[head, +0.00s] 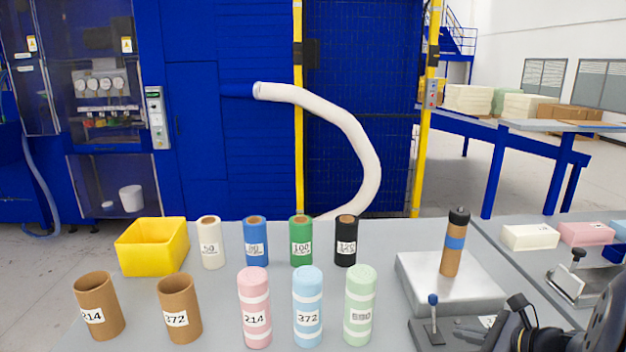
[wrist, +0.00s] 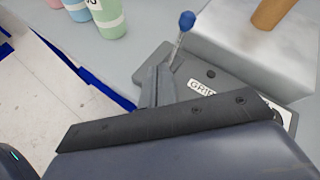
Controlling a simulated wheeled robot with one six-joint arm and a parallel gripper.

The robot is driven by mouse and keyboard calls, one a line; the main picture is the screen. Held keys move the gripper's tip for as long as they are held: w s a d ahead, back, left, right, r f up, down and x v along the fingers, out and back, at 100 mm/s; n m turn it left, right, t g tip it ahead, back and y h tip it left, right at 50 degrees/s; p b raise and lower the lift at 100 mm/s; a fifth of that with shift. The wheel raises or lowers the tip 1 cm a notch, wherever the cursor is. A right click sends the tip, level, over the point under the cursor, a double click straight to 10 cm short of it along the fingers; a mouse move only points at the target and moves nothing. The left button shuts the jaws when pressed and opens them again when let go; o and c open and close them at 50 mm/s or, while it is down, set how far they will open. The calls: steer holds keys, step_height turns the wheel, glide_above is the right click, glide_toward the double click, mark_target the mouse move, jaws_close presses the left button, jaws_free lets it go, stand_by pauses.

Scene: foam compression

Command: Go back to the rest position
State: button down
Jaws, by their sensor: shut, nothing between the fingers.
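My gripper (head: 512,318) is at the lower right of the head view, low over the dark plate (head: 428,336) with the blue-knobbed lever (head: 433,300). In the wrist view its grey fingers (wrist: 163,72) are together and empty, beside the lever (wrist: 187,22) and the plate (wrist: 215,78), which bears a partly hidden "GRIP" label. I cannot tell whether the fingers touch the plate. A brown cylinder with a blue band and black top (head: 453,245) stands upright on the pale metal block (head: 420,283), just behind the plate.
Pink (head: 254,308), blue (head: 307,306) and green (head: 359,306) foam rolls stand left of the plate. Brown tubes (head: 98,305), coloured rolls and a yellow bin (head: 152,245) stand farther left. A clamp (head: 575,278) and foam blocks (head: 530,237) lie on the right table.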

steer(key=shift+s+f+t+b, duration=0.2)
steer(key=shift+f+t+b, duration=0.15)
steer(key=shift+b, duration=0.25)
steer(key=shift+s+d, duration=0.5)
steer(key=shift+d, duration=0.1)
steer(key=shift+a, duration=0.1)
